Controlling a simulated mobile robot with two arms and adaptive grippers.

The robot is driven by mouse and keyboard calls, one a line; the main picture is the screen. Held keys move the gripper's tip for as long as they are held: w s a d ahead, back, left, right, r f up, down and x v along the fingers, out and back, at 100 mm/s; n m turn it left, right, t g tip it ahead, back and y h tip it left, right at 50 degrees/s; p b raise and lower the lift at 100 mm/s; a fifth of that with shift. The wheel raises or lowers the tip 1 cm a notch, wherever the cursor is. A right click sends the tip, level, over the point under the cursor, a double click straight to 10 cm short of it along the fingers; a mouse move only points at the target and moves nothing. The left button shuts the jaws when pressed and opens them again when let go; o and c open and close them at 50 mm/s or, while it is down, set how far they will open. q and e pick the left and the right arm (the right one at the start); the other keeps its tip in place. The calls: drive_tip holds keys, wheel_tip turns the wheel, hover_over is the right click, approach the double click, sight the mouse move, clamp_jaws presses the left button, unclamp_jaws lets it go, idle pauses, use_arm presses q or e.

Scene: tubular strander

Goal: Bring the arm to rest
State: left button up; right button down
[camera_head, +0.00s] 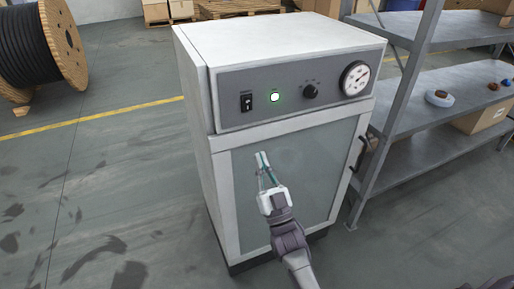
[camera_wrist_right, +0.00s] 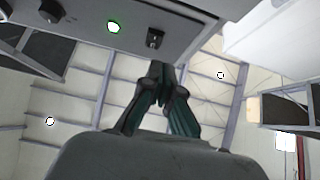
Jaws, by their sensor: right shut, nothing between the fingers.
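My right gripper (camera_head: 262,160) is shut and empty in the head view. It stands in front of the glass door (camera_head: 300,165) of a white cabinet, below the cabinet's control panel (camera_head: 295,91). I cannot tell whether the fingertips touch the glass. In the right wrist view the gripper (camera_wrist_right: 160,72) shows its fingers together, with nothing between them, below the panel edge. My left gripper is not in view.
The panel has a black switch (camera_head: 246,101), a lit green lamp (camera_head: 275,97), a knob (camera_head: 311,91) and a gauge (camera_head: 354,78). The door handle (camera_head: 368,150) is on the right. Metal shelving (camera_head: 440,110) stands close on the right. A cable reel (camera_head: 62,45) is at the far left. The floor on the left is clear.

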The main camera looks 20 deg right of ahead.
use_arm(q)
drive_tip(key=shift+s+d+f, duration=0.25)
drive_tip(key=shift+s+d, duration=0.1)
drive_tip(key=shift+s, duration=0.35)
use_arm(e)
drive_tip(key=shift+s+f, duration=0.5)
drive_tip(key=shift+f, duration=0.25)
